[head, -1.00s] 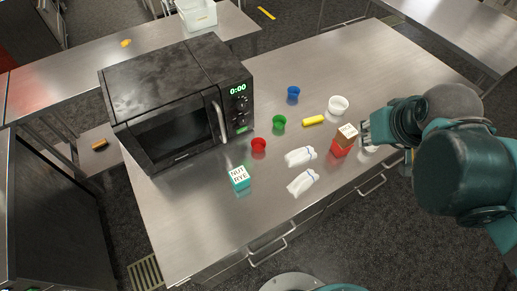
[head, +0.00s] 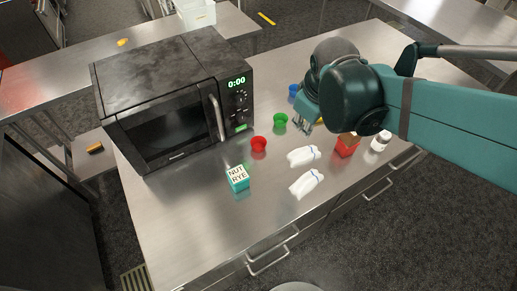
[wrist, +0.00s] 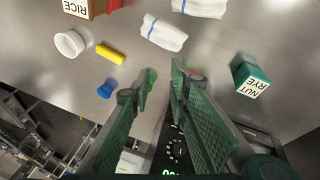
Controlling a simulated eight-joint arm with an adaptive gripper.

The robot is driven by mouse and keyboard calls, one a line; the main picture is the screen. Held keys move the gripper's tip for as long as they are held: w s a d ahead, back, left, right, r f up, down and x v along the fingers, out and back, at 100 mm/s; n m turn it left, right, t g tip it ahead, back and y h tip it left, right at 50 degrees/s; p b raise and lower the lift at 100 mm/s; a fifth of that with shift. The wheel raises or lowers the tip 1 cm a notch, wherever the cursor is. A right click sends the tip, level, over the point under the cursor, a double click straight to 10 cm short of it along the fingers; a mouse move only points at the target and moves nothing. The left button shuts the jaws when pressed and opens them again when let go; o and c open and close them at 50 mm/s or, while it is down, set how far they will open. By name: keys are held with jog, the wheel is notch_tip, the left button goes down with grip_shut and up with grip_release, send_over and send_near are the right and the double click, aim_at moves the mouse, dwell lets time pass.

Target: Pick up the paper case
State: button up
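The white one (wrist: 70,43) shows at upper left in the wrist view and is hidden behind my arm in the head view. A green one (head: 280,121), a red one (head: 259,144) and a partly hidden blue one (head: 294,91) stand near the microwave. My gripper (wrist: 163,72) is open and empty, pointing down. Its fingertips are beside the green case, which partly shows between the fingers (wrist: 151,77). The red case is partly behind one finger.
A black microwave (head: 175,95) stands left of the cases. A yellow cylinder (wrist: 110,53) lies near the white case.

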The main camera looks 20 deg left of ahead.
aim_at(259, 145)
jog(key=a+f+n+g+b, duration=0.1)
jog(key=a+f+n+b, duration=0.4)
jog(key=a+f, duration=0.7)
jog(key=a+n, duration=0.1)
jog(key=a, duration=0.2)
jog(key=shift+a+f+h, duration=0.25)
jog(key=shift+f+h, duration=0.1)
jog(key=shift+h, duration=0.05)
jog(key=shift+f, duration=0.1)
jog(key=shift+b+x, duration=0.3)
jog(key=shift+x, duration=0.9)
jog(key=shift+b+x, duration=0.8)
jog(key=shift+x, duration=1.8)
jog(key=shift+s+a, duration=0.1)
jog(key=shift+c, duration=0.5)
